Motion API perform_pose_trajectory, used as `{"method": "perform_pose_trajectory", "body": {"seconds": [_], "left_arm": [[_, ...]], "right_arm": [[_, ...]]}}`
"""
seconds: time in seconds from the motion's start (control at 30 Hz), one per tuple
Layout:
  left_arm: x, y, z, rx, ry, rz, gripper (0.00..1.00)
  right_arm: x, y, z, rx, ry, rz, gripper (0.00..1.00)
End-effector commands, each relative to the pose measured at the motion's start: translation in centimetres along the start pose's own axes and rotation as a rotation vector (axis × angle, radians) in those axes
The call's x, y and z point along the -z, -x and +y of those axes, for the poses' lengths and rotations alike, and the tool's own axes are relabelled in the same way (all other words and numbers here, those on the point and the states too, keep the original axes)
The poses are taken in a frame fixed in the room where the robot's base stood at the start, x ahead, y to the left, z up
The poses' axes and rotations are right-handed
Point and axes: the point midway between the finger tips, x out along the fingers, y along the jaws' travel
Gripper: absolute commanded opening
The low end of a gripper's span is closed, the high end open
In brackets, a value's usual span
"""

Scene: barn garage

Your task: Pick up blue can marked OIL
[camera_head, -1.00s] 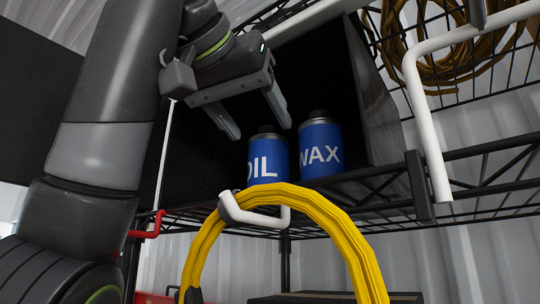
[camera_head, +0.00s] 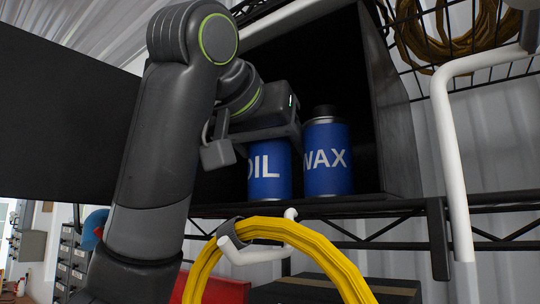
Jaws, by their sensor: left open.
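The blue can marked OIL (camera_head: 270,172) stands upright on the shelf inside a dark open box. Its top and left edge are hidden behind my left gripper (camera_head: 270,133). That gripper reaches in from the left at the height of the can's upper part. Its fingers are mostly out of sight, and I cannot tell whether they touch the can. The jaws are open. A second blue can, marked WAX (camera_head: 327,160), with a dark cap, stands upright just right of the OIL can with a small gap. My right gripper does not show.
The dark box's right wall (camera_head: 391,110) stands right of the WAX can. A yellow coil (camera_head: 290,232) hangs on a white hook below the wire shelf (camera_head: 375,207). A white bent pipe (camera_head: 449,150) stands at right. A brown coil (camera_head: 445,35) hangs upper right.

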Motion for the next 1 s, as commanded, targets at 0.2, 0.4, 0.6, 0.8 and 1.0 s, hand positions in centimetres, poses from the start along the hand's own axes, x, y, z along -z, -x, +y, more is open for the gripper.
{"method": "perform_pose_trajectory", "body": {"seconds": [0.2,0.4,0.6,0.8,1.0], "left_arm": [[-0.06,-0.03,0.02,0.000,0.000,0.000,0.61],[-0.04,-0.02,0.02,0.000,0.000,0.000,0.35],[0.01,0.03,0.02,0.000,-0.001,0.002,0.22],[0.07,0.06,0.02,0.000,-0.001,0.002,0.22],[0.68,0.27,0.02,0.000,0.000,0.002,0.22]], "right_arm": [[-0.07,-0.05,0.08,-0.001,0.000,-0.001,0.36],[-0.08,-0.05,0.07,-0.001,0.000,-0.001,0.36],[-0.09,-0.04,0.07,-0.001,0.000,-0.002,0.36],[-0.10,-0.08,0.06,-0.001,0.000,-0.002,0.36],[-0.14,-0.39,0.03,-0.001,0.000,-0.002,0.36]]}}
